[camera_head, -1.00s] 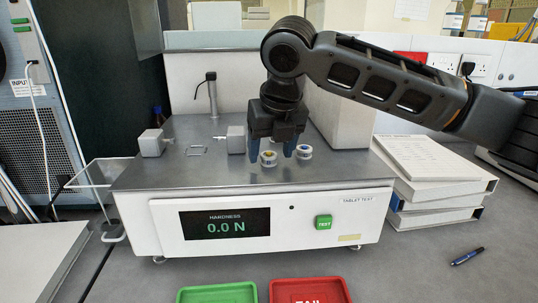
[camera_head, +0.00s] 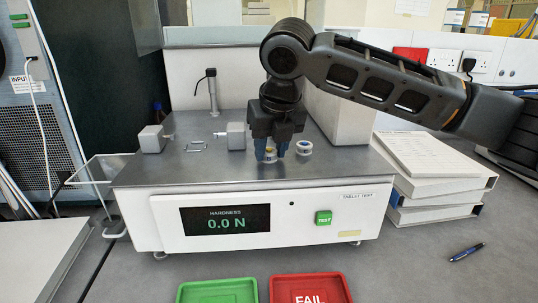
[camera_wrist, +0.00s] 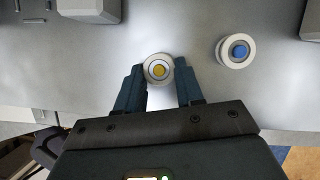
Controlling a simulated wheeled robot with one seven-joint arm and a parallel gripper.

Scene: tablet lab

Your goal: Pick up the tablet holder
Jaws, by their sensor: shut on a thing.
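My gripper (camera_head: 271,152) points down over the right part of the tester's metal top. It is shut on a small white tablet holder (camera_wrist: 158,58) with a yellow centre, its two blue fingertips on either side of the ring. In the head view the fingers partly hide this holder, and I cannot tell whether it is clear of the surface. A second white holder (camera_head: 304,148) stands just to the right on the metal top. In the wrist view this second holder (camera_wrist: 235,61) has a blue centre and is apart from my fingers.
The tester (camera_head: 330,222) shows 0.0 N beside a green TEST button (camera_head: 323,218). Metal jaw blocks (camera_head: 236,136) stand left of my gripper. A green tray (camera_head: 217,285) and a red FAIL tray (camera_head: 285,284) lie in front. Binders (camera_head: 435,195) are stacked at right.

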